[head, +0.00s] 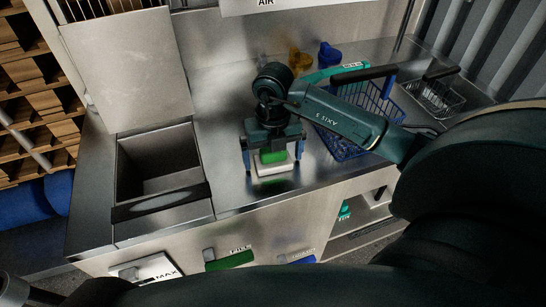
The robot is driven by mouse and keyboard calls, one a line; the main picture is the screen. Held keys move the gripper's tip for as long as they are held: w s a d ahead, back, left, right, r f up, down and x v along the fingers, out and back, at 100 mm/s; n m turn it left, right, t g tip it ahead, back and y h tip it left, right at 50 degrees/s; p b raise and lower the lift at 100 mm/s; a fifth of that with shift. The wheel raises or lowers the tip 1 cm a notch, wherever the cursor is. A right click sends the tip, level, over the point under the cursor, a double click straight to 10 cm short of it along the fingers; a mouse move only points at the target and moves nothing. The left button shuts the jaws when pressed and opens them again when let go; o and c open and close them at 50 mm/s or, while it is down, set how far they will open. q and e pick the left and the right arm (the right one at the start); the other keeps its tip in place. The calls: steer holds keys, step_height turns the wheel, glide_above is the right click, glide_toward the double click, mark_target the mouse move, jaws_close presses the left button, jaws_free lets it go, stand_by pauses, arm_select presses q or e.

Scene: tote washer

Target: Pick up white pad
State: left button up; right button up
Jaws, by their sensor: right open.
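The white pad (274,169) lies on the steel counter, with a green block-like part (272,156) on top of it. My right gripper (273,162) is above it, pointing down, with its blue-tipped fingers apart on either side of the green part. Whether the fingers touch it cannot be told. The gripper body hides part of the top of the green part. My left gripper is not in view.
A steel basin (158,165) with a raised lid (128,70) is on the left. A blue wire basket (345,140) stands right of the gripper, and a smaller wire basket (437,97) is farther right. Yellow (299,61) and blue (328,55) items stand at the back.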

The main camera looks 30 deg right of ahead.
steer(key=shift+c, duration=0.3)
steer(key=c, duration=1)
steer(key=shift+o, duration=0.2)
steer(key=shift+r, duration=0.1)
step_height(320, 180, up, 10)
steer(key=shift+f, duration=0.1)
steer(key=o, duration=0.4)
steer(key=c, duration=0.8)
